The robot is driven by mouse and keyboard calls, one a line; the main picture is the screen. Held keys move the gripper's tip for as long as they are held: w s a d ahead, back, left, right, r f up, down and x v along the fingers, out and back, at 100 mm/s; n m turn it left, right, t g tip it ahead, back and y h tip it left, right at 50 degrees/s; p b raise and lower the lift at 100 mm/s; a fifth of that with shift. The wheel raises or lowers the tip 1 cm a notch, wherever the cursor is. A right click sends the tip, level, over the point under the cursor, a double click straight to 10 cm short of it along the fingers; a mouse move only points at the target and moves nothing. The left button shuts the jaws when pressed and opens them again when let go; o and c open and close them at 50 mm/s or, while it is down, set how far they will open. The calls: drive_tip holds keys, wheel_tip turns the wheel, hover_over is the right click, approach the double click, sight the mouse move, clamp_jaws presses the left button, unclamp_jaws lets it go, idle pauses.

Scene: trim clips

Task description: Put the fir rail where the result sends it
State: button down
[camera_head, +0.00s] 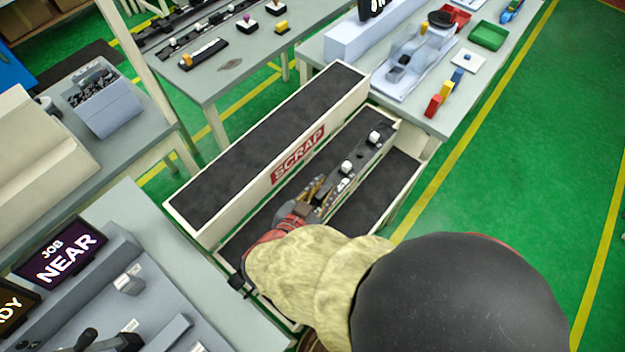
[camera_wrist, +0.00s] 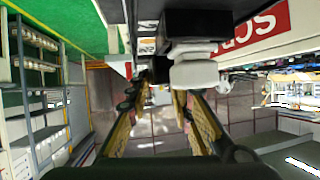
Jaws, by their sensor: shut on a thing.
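The fir rail (camera_head: 362,150) is a dark strip with white clips along its top. In the head view it lies lengthwise along the middle channel of a cream stepped rack (camera_head: 190,212). I cannot tell whether it rests on the channel floor or is held just above it. My gripper (camera_head: 318,192) is shut on the rail near its middle, partly hidden by my arm. In the wrist view my gripper's two fingers (camera_wrist: 160,105) reach towards the rail's dark body (camera_wrist: 193,24), with a white clip close in front. The rail's near part is hidden by my arm.
The rack's upper channel, with a red SCRAP label (camera_head: 298,155), looks empty. The lower channel (camera_head: 385,190) shows bare dark lining. A screen (camera_head: 62,255) reads JOB NEAR. Tables with clips (camera_head: 245,60) and coloured blocks (camera_head: 445,92) stand behind. Green floor is clear at right.

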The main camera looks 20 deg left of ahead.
drive_tip(key=w+a+f+b, duration=0.2)
drive_tip(key=w+a+f, duration=0.1)
drive_tip(key=w+a+f+b, duration=0.1)
drive_tip(key=w+a+f, duration=0.2)
drive_tip(key=w+f, duration=0.1)
drive_tip(key=shift+a+f+b, duration=0.25)
drive_tip(key=shift+b, duration=0.1)
drive_tip(key=shift+w+a+f, duration=0.1)
drive_tip(key=shift+f, duration=0.15)
drive_tip(key=f+b, duration=0.2)
drive_tip(key=f, duration=0.1)
drive_tip(key=shift+w+a+f, duration=0.1)
drive_tip(key=shift+a+f, duration=0.1)
drive_tip(key=c, duration=1.7)
unclamp_jaws()
drive_tip(key=shift+f, duration=0.1)
drive_tip(key=shift+o, duration=0.7)
